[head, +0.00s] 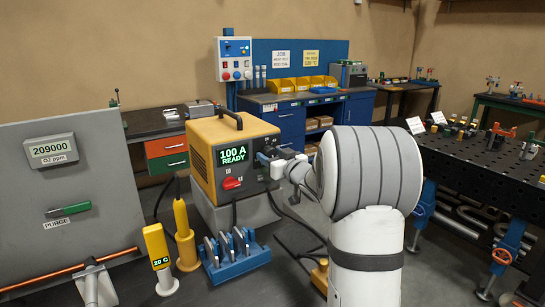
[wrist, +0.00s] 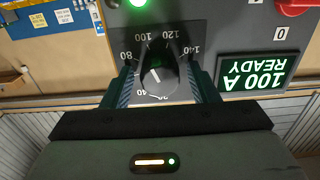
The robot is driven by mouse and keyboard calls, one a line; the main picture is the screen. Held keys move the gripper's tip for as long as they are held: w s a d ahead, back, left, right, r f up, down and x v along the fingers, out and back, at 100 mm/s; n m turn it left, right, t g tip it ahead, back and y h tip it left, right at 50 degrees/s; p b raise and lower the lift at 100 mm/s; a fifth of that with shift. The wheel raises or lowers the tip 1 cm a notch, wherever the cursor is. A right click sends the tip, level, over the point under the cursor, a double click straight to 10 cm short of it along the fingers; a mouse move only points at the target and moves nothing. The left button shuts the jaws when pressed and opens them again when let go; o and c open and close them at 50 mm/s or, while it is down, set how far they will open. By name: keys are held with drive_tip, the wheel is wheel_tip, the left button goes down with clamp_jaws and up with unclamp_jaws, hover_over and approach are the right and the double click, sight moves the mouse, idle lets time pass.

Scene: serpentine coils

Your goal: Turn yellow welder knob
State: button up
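The yellow welder (head: 205,150) has a grey front panel and a green display (head: 233,155) reading "100 A READY". In the wrist view the display (wrist: 258,72) appears upside down. The black dial knob (wrist: 158,76) with a white pointer line sits within a number scale running from 40 to 140. My gripper (wrist: 160,70) is at the panel, with one finger on each side of the knob. The fingers look slightly apart from the knob; contact cannot be made out. In the head view my gripper (head: 268,158) hides the knob.
A red switch (head: 231,184) is lower on the panel. A blue rack (head: 236,260), a yellow bottle-shaped holder (head: 185,235) and a "20 C" gauge (head: 159,255) stand in front. A grey purge panel (head: 70,190) is at left, a black perforated table (head: 480,165) at right.

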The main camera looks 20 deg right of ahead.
drive_tip(key=c, duration=0.8)
drive_tip(key=shift+f+b, duration=0.1)
drive_tip(key=shift+b, duration=0.2)
drive_tip(key=n+b, duration=0.3)
drive_tip(key=shift+f+n+b, duration=0.15)
drive_tip(key=shift+n+b, duration=0.15)
drive_tip(key=shift+b, duration=0.05)
drive_tip(key=n+b, duration=0.4)
drive_tip(key=n, duration=0.1)
drive_tip(key=shift+d+n+b, duration=0.1)
drive_tip(key=shift+n+b, duration=0.2)
drive_tip(key=shift+b, duration=0.1)
drive_tip(key=n+b, duration=0.3)
drive_tip(key=n, duration=0.1)
drive_tip(key=shift+c, duration=0.2)
drive_tip(key=shift+r+n+b, duration=0.15)
drive_tip(key=shift+n+b, duration=0.55)
drive_tip(key=shift+n, duration=0.4)
drive_tip(key=shift+r+n+b, duration=0.15)
drive_tip(key=shift+n+b, duration=0.55)
drive_tip(key=shift+n, duration=0.4)
